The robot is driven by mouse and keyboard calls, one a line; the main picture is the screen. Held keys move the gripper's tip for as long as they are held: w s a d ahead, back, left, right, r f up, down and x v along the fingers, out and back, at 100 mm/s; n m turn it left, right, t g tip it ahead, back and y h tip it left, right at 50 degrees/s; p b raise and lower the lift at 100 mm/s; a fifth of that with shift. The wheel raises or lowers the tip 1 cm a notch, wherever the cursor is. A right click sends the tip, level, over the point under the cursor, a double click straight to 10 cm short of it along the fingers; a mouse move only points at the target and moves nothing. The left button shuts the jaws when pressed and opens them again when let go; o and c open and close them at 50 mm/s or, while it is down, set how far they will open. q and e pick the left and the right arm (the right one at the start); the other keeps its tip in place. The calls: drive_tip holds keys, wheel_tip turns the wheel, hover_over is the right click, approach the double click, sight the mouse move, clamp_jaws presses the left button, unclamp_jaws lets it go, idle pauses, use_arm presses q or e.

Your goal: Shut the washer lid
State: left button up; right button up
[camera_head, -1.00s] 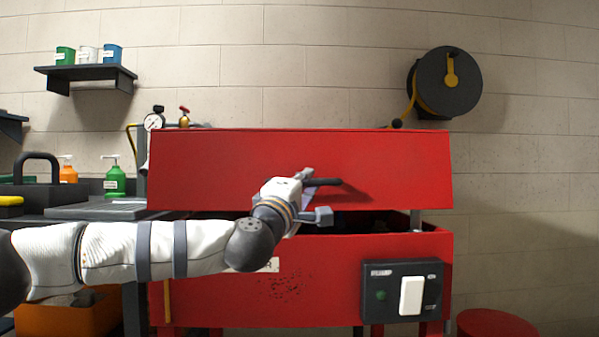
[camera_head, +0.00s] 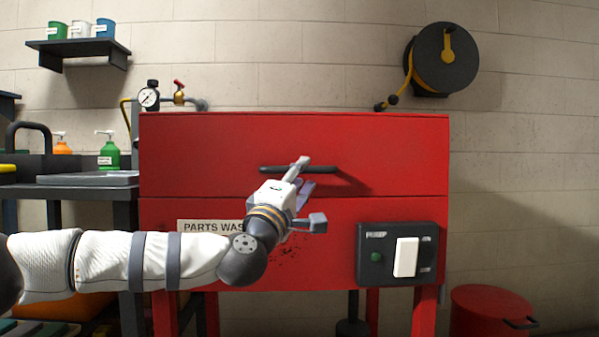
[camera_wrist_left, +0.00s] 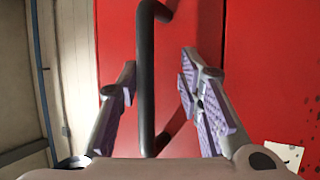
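The red washer lid (camera_head: 220,150) lies down on the red washer body (camera_head: 320,262), with only a thin dark seam between them in the head view. A black bar handle (camera_head: 322,170) runs across the lid's front. My left gripper (camera_head: 303,172) is at the handle. In the left wrist view, the left gripper (camera_wrist_left: 158,85) is open, with its two purple-padded fingers on either side of the handle (camera_wrist_left: 146,80) and apart from it. My right gripper is not in view.
A black switch panel (camera_head: 372,240) is on the washer front at right. A gauge and valve (camera_head: 149,97) stand behind the lid's left end. A bench (camera_head: 85,180) with bottles is at left, and a red bin (camera_head: 490,305) at right.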

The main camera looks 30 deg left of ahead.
use_arm(q)
drive_tip(key=shift+r, duration=0.1)
drive_tip(key=shift+s, duration=0.15)
drive_tip(key=v, duration=1.1)
drive_tip(key=shift+s+f, duration=0.25)
drive_tip(key=shift+s, duration=0.1)
drive_tip(key=shift+d, duration=0.1)
